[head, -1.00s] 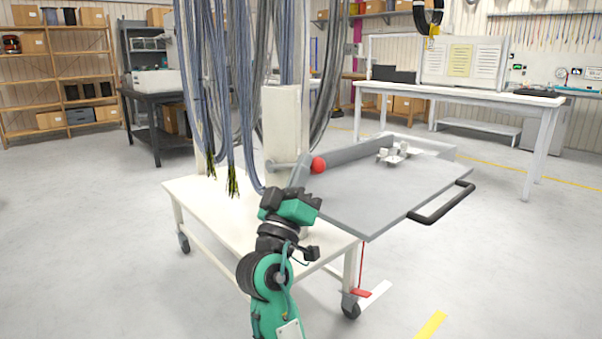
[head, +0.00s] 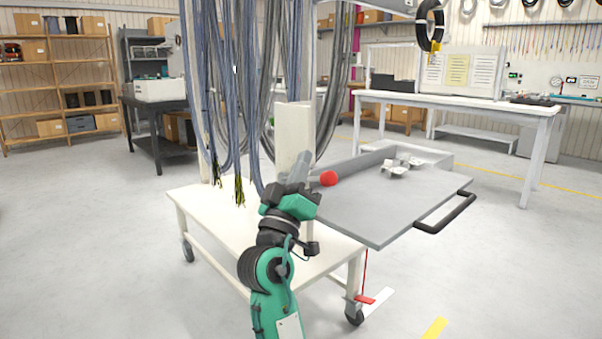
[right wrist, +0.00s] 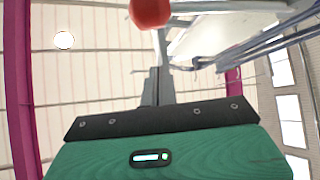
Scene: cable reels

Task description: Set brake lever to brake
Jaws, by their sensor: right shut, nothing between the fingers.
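A red ball knob (head: 328,178), which looks like the end of the brake lever, sits at the left edge of the grey tray (head: 375,215) on the white cart. The lever's rod is hard to make out in the head view. My right gripper (head: 301,158) is shut and empty, its grey fingers pointing up just left of the knob. In the right wrist view the red knob (right wrist: 150,12) is at the top edge, beyond the shut fingers (right wrist: 155,75); I cannot tell whether they touch. My left gripper is out of view.
Blue and grey cables (head: 238,90) hang over the cart (head: 205,205) close to my right gripper. A white post (head: 293,130) stands behind it. The tray has a black handle (head: 445,213) and small light parts (head: 400,164). A red pedal (head: 365,299) is low by a caster. The floor around is clear.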

